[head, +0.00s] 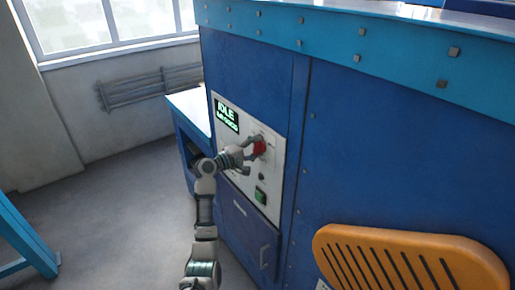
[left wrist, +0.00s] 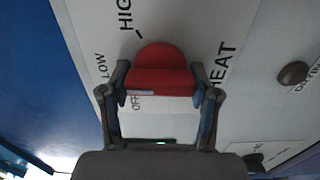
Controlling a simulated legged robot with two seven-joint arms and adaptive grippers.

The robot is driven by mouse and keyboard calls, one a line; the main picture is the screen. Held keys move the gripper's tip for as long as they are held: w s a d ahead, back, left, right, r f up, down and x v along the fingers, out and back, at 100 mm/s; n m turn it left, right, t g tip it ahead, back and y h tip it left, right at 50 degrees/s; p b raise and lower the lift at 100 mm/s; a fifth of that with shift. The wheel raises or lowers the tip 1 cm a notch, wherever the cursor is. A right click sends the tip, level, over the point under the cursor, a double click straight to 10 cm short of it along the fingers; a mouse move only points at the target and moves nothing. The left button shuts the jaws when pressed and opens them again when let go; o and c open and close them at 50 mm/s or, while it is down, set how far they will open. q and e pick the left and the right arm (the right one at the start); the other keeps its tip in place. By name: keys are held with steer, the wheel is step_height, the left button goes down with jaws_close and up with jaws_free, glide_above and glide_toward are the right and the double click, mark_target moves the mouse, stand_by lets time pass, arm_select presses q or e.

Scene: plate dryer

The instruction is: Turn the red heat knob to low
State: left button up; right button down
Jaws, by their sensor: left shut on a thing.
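The red heat knob (head: 259,147) is on the white control panel (head: 275,172) on the front of the blue machine. It also shows in the left wrist view (left wrist: 160,72), with the words LOW, HIGH, OFF and HEAT printed around it. A pale strip on the knob's lower edge lies close to the OFF word. My left gripper (head: 253,150) is at the knob. In the left wrist view its two fingers (left wrist: 160,88) are on either side of the knob and shut on it. My right gripper is not in view.
A display (head: 227,114) above left of the knob reads IDLE. A green button (head: 260,196) is below it. A grey knob (left wrist: 293,73) is to its right in the left wrist view. An orange slotted part (head: 410,258) is at the lower right.

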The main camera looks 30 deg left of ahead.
arm_select(q)
steer(key=shift+f, duration=0.4)
steer(key=o, duration=1.2)
steer(key=shift+c, duration=0.2)
steer(key=shift+w+a+r, duration=0.1)
steer(key=shift+a, duration=0.1)
steer(key=shift+a, duration=0.1)
steer(key=shift+s+a+r, duration=0.1)
steer(key=shift+s+a, duration=0.05)
steer(key=shift+s, duration=0.25)
steer(key=v, duration=1.1)
steer(key=shift+f, duration=0.25)
